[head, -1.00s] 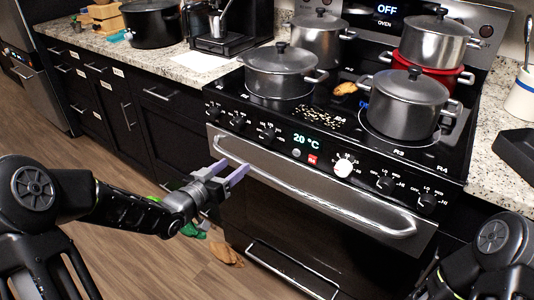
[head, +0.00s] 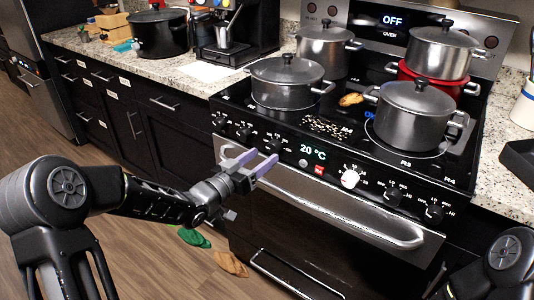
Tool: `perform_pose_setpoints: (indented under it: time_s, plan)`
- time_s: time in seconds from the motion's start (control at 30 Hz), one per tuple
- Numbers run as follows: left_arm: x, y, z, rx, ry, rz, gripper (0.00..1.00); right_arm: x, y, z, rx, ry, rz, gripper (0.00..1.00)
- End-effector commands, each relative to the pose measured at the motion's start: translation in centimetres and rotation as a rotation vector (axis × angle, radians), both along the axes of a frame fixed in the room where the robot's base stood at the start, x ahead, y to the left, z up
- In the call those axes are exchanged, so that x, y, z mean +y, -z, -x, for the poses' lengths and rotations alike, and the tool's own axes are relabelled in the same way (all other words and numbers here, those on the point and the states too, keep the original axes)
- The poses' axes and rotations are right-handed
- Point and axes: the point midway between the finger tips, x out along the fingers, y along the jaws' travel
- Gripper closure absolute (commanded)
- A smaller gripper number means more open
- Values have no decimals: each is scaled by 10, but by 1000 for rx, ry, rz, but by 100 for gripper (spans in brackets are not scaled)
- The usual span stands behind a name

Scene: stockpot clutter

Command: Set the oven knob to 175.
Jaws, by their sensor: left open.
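The oven knob (head: 349,179) is the white one on the black front panel, right of the green-lit 20 °C display (head: 313,153) and a small red label (head: 319,169). Its dial markings are too small to read. My left gripper (head: 262,161) is open and empty in front of the oven door's upper left, left of the white knob and apart from it. Its two purple-grey fingers point up and right. Part of my right arm shows at the lower right; its gripper is out of frame.
Black burner knobs (head: 434,213) line the panel on both sides. The oven door handle (head: 330,205) juts out below the panel. Several pots, including a large grey one (head: 413,117), stand on the cooktop. A green item (head: 194,238) and a tan item (head: 231,263) lie on the floor.

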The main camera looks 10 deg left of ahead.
Motion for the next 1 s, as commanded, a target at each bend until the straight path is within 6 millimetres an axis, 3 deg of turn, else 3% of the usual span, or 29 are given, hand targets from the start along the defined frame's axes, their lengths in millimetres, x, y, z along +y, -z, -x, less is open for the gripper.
perform_pose_setpoints:
  time_s: [0.2,0.53,1.0]
  plan:
    - [-12,0,-24,1,1,0,43,0,0,0,0,0,0,64]
    - [-14,0,-27,0,0,-1,43,0,0,0,0,0,0,64]
    - [-13,0,-27,0,0,-1,81,0,0,0,0,0,0,64]
